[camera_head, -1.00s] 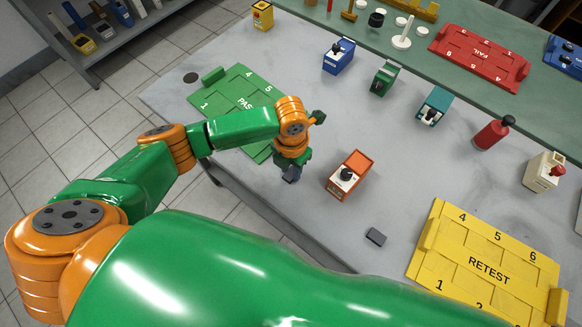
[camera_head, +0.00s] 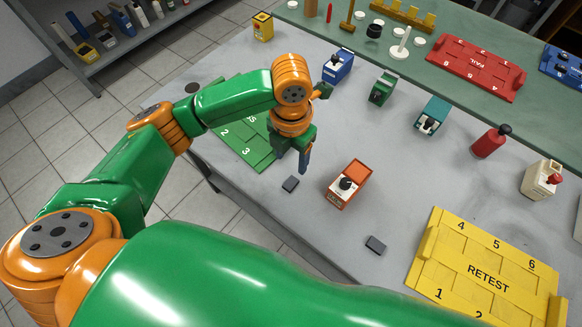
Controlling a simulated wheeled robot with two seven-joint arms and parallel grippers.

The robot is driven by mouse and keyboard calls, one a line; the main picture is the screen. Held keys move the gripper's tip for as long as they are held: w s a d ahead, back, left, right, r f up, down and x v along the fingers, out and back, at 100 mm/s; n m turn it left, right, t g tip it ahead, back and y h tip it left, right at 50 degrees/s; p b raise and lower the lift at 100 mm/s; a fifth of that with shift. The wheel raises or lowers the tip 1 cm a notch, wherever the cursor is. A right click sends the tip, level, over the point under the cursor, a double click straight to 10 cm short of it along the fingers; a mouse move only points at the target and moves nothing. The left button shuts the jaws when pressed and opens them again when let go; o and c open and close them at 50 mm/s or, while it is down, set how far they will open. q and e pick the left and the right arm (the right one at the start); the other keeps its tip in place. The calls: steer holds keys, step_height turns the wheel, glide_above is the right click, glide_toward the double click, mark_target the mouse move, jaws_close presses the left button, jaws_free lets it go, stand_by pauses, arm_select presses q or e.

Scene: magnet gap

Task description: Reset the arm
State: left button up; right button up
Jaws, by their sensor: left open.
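My left arm comes in from the left, and its gripper (camera_head: 302,165) points down over the grey table (camera_head: 330,245). The gripper is open and holds nothing visible; its fingers overlap in this view. A small dark block (camera_head: 290,184) lies on the table just below and left of the fingertips, apart from them. Another dark block (camera_head: 375,245) lies farther to the lower right. An orange-red device (camera_head: 348,184) with a black knob stands right of the gripper. My right gripper is not in view.
A green PASS tray (camera_head: 250,152) lies partly behind my arm. A yellow RETEST tray (camera_head: 450,262) lies at the lower right, and a red FAIL tray (camera_head: 477,68) at the back. Blue (camera_head: 338,66), green (camera_head: 383,88) and teal (camera_head: 431,116) devices stand beyond the gripper.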

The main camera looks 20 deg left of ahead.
arm_select(q)
steer(key=shift+r, duration=0.7)
